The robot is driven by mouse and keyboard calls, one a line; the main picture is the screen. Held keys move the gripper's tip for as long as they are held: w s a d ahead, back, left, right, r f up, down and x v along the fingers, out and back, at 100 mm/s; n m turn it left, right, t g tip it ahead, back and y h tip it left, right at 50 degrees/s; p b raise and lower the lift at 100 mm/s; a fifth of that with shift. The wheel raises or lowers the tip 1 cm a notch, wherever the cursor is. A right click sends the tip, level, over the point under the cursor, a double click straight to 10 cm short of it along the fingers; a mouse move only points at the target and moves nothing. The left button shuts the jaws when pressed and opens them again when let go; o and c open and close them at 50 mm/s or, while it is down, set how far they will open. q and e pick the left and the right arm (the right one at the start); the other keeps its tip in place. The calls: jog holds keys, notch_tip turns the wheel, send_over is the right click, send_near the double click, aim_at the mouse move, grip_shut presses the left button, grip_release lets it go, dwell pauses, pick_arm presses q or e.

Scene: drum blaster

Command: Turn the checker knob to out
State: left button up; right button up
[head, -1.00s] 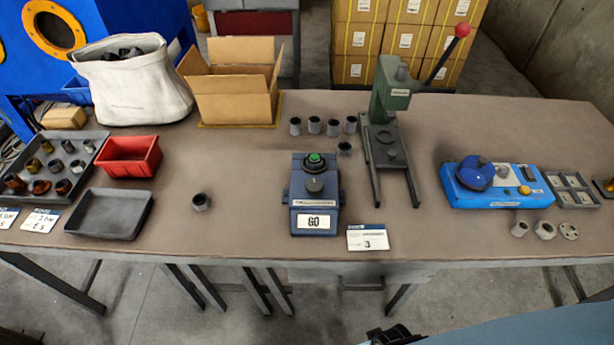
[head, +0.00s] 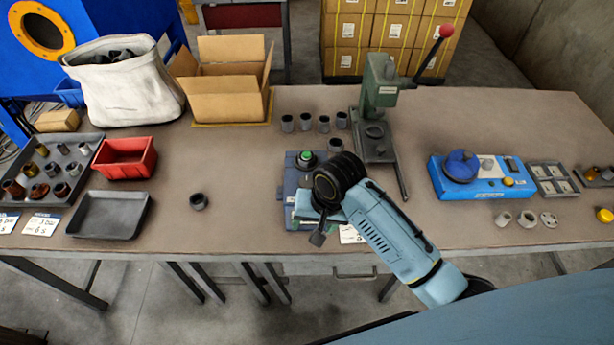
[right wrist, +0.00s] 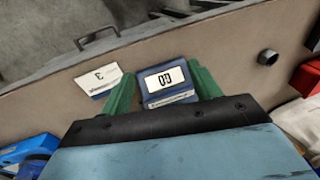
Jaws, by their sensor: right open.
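The checker (head: 291,178) is a dark blue box on the table in the head view, with a green button or lamp (head: 305,156) at its far end. My right gripper (head: 304,214) is over its near half, and my arm hides the knob and the GO plate there. In the right wrist view the checker (right wrist: 150,100) appears upside down with its GO plate (right wrist: 165,79). The open green fingers of my right gripper (right wrist: 160,75) are on either side of it in the picture. The knob is hidden there too; I cannot tell contact. My left gripper is not in view.
A green press (head: 380,95) stands just behind and right of the checker, with several grey cylinders nearby. A card marked 3 (right wrist: 98,80) lies beside the checker. A blue fixture (head: 480,190) is at right. The table left of the checker is mostly clear around one cylinder (head: 198,201).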

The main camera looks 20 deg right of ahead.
jog(key=w+r+m, duration=0.3)
jog(key=w, duration=0.4)
jog(key=m+g+h, duration=0.1)
jog(key=m+h, duration=0.1)
jog(key=m, duration=0.3)
send_near(307, 182)
notch_tip(307, 182, down, 9)
jog(key=shift+w+r+b, duration=0.15)
jog(key=shift+r+b, duration=0.05)
jog(key=shift+b, duration=1)
jog(key=shift+c, duration=0.3)
jog(key=c, duration=0.9)
